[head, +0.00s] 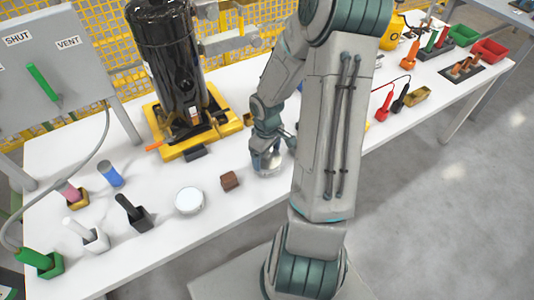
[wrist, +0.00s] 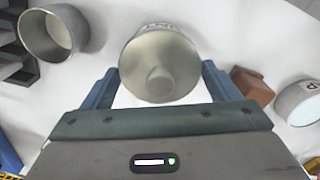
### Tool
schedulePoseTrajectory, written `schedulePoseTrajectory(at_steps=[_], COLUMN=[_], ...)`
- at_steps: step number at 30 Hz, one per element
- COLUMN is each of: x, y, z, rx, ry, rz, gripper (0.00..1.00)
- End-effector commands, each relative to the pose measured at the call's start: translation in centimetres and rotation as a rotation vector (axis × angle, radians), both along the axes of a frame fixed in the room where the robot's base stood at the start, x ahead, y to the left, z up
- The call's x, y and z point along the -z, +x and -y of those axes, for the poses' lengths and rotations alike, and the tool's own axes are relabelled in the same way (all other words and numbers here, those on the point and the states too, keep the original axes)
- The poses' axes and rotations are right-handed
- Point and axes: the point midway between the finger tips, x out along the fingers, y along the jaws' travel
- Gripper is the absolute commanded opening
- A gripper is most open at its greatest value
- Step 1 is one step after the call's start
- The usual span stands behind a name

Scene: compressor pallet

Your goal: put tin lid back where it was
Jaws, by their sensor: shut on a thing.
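The tin lid (wrist: 160,65) is a round grey metal disc with a small knob facing the wrist camera. My gripper (wrist: 160,84) has one blue-grey finger on each side of it and is shut on it. A pale band with dark lettering shows at the lid's far edge, perhaps the labelled tin under it; I cannot tell whether the lid is seated. In the head view my gripper (head: 267,147) points down over the white table, with a shiny metal round thing (head: 266,162) below its fingers, low at the tabletop. My arm hides the area to its right.
An open, empty metal cup (wrist: 55,33) stands left in the wrist view. A brown block (head: 230,181) and a white round-faced piece (head: 189,200) are close by on the left. A black cylinder on a yellow base (head: 186,134) stands behind. Tool holders occupy both table ends.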

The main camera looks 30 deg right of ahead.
Motion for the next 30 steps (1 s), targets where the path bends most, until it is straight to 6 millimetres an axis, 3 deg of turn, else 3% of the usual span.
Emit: schedulePoseTrajectory(at_steps=[9, 10, 11, 22, 30], x=[0.4, 0.3, 0.2, -0.6, -6.2], y=[0.0, 0.0, 0.0, 0.0, 0.1], z=[0.0, 0.0, 0.0, 0.1, 0.1], rx=[0.0, 0.0, 0.0, 0.001, 0.003], ry=[0.0, 0.0, 0.0, -0.001, -0.004], rz=[0.001, 0.001, 0.001, 0.002, 0.005], gripper=[0.6, 0.91, 0.99, 1.0, 1.0])
